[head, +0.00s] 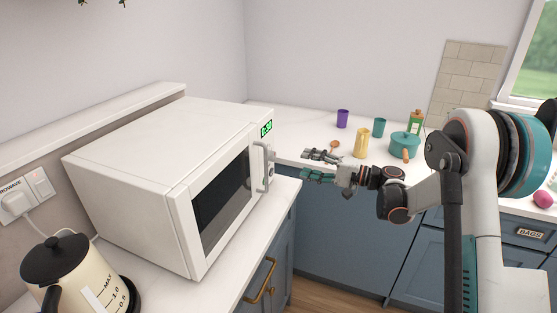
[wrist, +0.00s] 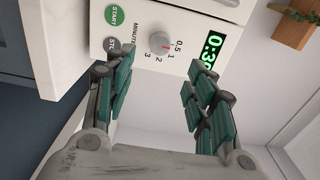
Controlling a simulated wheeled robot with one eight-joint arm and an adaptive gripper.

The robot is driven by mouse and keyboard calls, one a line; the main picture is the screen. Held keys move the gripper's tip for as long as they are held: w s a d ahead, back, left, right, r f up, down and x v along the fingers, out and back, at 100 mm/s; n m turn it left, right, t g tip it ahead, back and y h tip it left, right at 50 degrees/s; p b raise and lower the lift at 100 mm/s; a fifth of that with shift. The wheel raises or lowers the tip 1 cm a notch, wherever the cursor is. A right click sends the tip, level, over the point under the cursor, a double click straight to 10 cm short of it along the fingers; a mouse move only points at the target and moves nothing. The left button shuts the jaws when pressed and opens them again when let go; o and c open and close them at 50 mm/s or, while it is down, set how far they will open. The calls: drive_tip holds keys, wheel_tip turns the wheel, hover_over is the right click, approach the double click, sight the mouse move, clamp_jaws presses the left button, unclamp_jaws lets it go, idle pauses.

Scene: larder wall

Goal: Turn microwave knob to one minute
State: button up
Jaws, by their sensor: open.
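The white microwave (head: 130,150) stands on the left counter, its door facing right. In the wrist view its control panel (wrist: 120,50) appears turned sideways. The round grey knob (wrist: 160,43) sits beside the MINUTES scale of 0.5, 1, 2 and 3. A small red mark shows on the knob's edge, near the 0.5 and 1 labels; its exact setting is hard to tell. The green display (wrist: 209,52) reads 0:30. My gripper (head: 304,165) is open and empty, facing the panel. In the wrist view its fingers (wrist: 152,75) straddle the knob's line, apart from it.
A vertical door handle (head: 262,167) juts out beside the panel. START (wrist: 118,14) and another button (wrist: 111,44) lie near the knob. A kettle (head: 70,275) stands at front left. Cups, a teal pot (head: 404,144) and a bottle stand on the back counter.

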sight(275, 157)
drive_tip(key=b+x, duration=0.2)
drive_tip(key=x, duration=0.8)
drive_tip(key=shift+w+a+f+b, duration=0.1)
drive_tip(key=shift+w+a+b, duration=0.05)
drive_tip(key=shift+a+b, duration=0.2)
drive_tip(key=c, duration=1.1)
